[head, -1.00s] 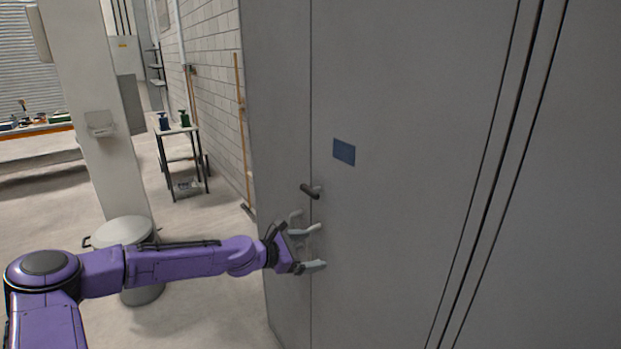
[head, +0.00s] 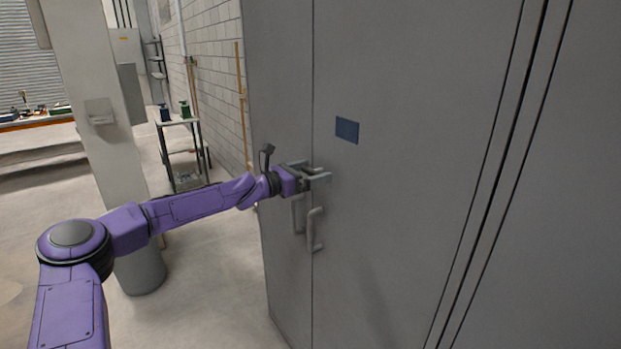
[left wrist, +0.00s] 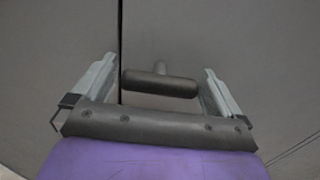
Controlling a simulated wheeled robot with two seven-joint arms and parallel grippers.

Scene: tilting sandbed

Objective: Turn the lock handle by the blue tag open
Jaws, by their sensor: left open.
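The blue tag (head: 347,130) is a flat square on the grey cabinet's right-hand door. Below and left of it, beside the door seam, is the lock handle. My left gripper (head: 318,171) is in front of it and hides it in the head view. In the left wrist view the lock handle (left wrist: 160,84) is a dark, rounded bar lying nearly level on a short stem. It sits between the two spread, pale fingers of my open left gripper (left wrist: 160,90), with a gap on each side. My right gripper does not show.
Two upright pull handles, one right of the seam (head: 312,230) and one left (head: 297,213), sit just below my gripper. The grey cabinet (head: 420,100) fills the right side. Open floor (head: 200,290), a pillar and a small stand (head: 180,150) lie to the left.

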